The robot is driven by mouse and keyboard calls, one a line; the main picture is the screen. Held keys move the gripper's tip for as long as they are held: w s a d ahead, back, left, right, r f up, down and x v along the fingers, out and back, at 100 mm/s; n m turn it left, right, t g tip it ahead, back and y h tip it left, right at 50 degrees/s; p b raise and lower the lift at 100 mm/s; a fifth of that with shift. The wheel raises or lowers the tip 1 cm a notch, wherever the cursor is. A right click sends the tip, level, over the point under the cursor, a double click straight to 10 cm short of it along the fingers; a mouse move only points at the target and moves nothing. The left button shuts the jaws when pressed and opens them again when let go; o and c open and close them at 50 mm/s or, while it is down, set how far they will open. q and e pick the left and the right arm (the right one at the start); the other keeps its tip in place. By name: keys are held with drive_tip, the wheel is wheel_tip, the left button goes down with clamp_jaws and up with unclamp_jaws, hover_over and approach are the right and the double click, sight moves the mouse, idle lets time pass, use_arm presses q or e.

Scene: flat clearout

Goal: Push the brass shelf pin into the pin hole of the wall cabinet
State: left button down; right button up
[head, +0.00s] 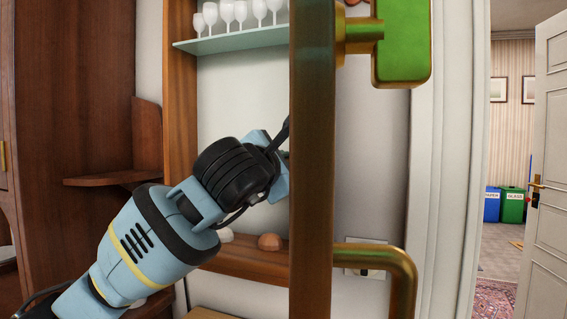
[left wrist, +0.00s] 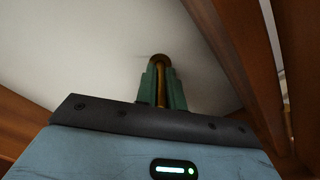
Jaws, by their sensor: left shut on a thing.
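The brass shelf pin (left wrist: 161,85) is held between the green fingers of my left gripper (left wrist: 162,90) in the left wrist view. Its round brown end shows just beyond the fingertips, against a pale panel. In the head view my left arm reaches up and right into the wall cabinet (head: 181,120); its fingers and the pin are hidden behind a dark upright bar. A wooden side of the cabinet (left wrist: 238,60) is to the right in the left wrist view. I cannot make out the pin hole. My right gripper is not in view.
The dark upright bar (head: 312,180) stands close in front, with a brass elbow (head: 385,255) and a green block (head: 402,45) at its right. A glass shelf (head: 235,40) carries several glasses.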

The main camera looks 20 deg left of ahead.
use_arm(q)
drive_tip(key=c, duration=1.5)
unclamp_jaws()
drive_tip(key=shift+o, duration=0.5)
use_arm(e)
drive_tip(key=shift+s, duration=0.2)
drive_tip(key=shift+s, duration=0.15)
use_arm(q)
drive_tip(key=shift+s, duration=0.5)
drive_tip(key=s+b, duration=0.1)
drive_tip(key=s, duration=0.5)
drive_tip(key=shift+s, duration=0.4)
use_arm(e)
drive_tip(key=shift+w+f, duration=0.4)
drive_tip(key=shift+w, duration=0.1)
use_arm(q)
drive_tip(key=shift+a, duration=0.1)
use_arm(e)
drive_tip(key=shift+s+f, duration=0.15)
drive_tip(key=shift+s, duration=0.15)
